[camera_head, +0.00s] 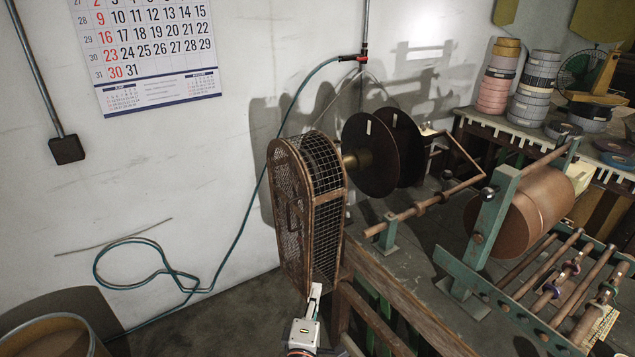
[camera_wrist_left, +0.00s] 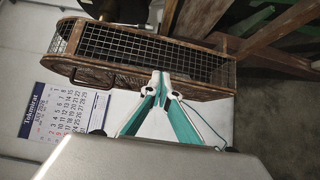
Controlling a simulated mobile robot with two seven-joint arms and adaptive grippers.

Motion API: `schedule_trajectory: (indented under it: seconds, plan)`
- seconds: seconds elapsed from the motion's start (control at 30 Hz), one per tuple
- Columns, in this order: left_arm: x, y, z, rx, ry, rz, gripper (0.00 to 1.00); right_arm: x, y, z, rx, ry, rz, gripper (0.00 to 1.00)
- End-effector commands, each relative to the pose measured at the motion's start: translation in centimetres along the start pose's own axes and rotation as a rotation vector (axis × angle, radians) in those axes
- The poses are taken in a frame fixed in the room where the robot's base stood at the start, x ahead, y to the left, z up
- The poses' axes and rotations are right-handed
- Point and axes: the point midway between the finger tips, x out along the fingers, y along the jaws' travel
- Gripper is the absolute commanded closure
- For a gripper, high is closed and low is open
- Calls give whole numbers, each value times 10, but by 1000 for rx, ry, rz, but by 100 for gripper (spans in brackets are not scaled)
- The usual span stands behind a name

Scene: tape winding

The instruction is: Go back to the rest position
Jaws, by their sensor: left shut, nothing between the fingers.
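My left gripper (camera_head: 315,290) comes in at the bottom centre of the head view, in front of the lower end of the mesh guard. In the left wrist view its two teal fingers (camera_wrist_left: 160,82) meet at their tips, with nothing between them. The rusty mesh guard (camera_head: 308,205) stands at the left end of the winding machine; it also shows beyond the fingers in the left wrist view (camera_wrist_left: 150,50). I cannot tell from these views whether the fingertips touch it. My right gripper is in neither view.
The winding machine's green frame (camera_head: 490,220) carries a large brown roll (camera_head: 535,210) and dark discs (camera_head: 370,155). A shelf with stacked tape rolls (camera_head: 495,80) is at the back right. A hose (camera_head: 250,215) hangs along the wall; a barrel (camera_head: 50,335) stands lower left.

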Motion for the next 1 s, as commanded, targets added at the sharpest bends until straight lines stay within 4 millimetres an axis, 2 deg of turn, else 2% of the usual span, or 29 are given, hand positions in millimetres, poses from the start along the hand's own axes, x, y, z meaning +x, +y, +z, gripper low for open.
schedule_trajectory:
  seconds: [0.07,0.17,0.37,0.5,0.63,0.7,0.8,1.0]
  plan:
    - [-9,-6,-3,46,-13,-6,100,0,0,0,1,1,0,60]
    - [-35,-19,-10,193,-60,-24,100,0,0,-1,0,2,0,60]
    - [-128,-62,-42,731,-227,-111,100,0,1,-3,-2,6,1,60]
    - [-199,-90,-78,1135,-361,-205,100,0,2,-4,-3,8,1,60]
    - [-251,-104,-113,1434,-470,-289,100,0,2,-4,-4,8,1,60]
    - [-270,-107,-128,1545,-513,-323,100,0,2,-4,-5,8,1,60]
    - [-286,-109,-142,1640,-550,-353,100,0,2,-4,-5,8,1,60]
    - [-290,-109,-146,1669,-561,-363,100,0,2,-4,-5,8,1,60]
